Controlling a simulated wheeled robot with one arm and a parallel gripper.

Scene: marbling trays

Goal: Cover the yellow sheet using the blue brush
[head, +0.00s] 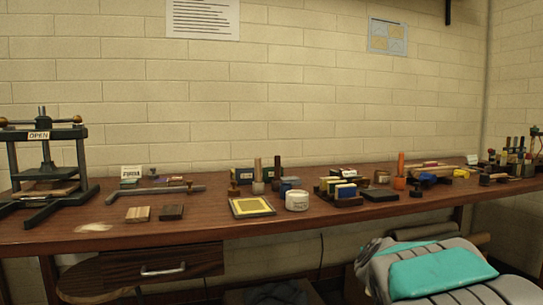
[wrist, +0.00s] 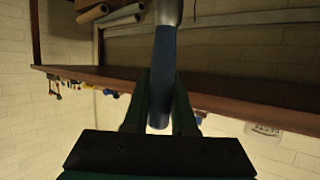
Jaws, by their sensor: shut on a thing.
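The yellow sheet (head: 253,205) lies flat in a dark-edged shallow tray or frame (head: 240,215) near the front edge of the bench, left of a white jar. In the wrist view my gripper (wrist: 160,98) is shut on the blue handle of the blue brush (wrist: 162,70). The handle lies between the two dark green fingers. A grey metal part of the brush shows at the top of that view, and its tip is out of frame. My gripper and the brush do not show in the head view. The brush is apart from the sheet.
The white jar (head: 297,200) stands just right of the sheet. Wooden blocks (head: 138,214) and a dark press (head: 45,170) are to the left. A rack of blocks (head: 340,190) and an orange bottle (head: 400,172) stand to the right.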

